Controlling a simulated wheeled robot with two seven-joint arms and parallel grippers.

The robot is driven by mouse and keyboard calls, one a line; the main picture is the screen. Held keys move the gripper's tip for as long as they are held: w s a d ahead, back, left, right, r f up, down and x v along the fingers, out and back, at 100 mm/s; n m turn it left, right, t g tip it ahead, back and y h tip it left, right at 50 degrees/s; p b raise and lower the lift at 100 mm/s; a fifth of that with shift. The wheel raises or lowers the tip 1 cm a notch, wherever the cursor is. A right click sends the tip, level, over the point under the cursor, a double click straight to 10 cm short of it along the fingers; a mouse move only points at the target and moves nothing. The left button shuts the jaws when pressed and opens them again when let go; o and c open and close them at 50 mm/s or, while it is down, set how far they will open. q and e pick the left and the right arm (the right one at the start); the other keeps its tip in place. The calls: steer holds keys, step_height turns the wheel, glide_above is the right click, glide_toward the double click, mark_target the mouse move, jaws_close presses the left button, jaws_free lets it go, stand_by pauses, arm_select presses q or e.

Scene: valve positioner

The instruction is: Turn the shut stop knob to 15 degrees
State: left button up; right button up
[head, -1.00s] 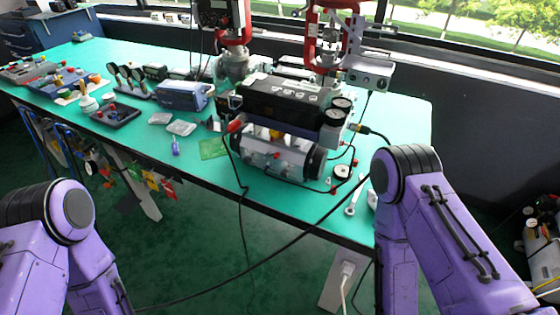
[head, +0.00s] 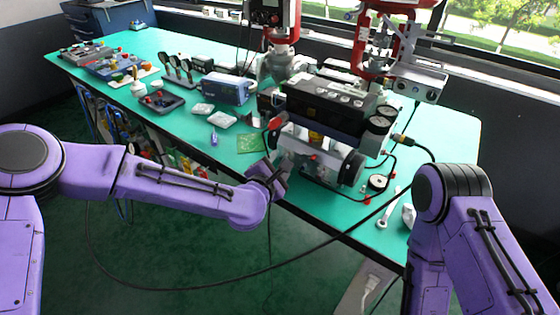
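The valve positioner (head: 330,101), a black box with buttons on top, sits over a silver actuator cylinder (head: 331,162) near the front edge of the bench. I cannot tell which small part is the shut stop knob. A red-tipped part (head: 277,121) shows at the left end, and a small red spot shows on the cylinder's front. My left arm reaches across to the cylinder's lower left. My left gripper (head: 272,176) is dark and small there, close to the cylinder's left end; contact and finger opening are unclear. My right gripper is out of view; only my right arm shows.
A cable runs from the right side across the front. A wrench (head: 388,207) lies at right. A blue case (head: 228,88) and several tools stand to the left. Red-framed valves (head: 282,30) rise behind.

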arm_select(q)
steer(key=shift+x, duration=0.85)
steer(key=shift+c, duration=0.4)
jaws_close()
steer(key=shift+f+m+t+b, duration=0.25)
steer(key=shift+m+t+b, duration=0.35)
steer(key=shift+m+b, duration=0.6)
steer(key=shift+s+m+t+y+b, duration=0.1)
steer(key=shift+m+t+y+b, duration=0.45)
steer(key=shift+m+b, duration=0.9)
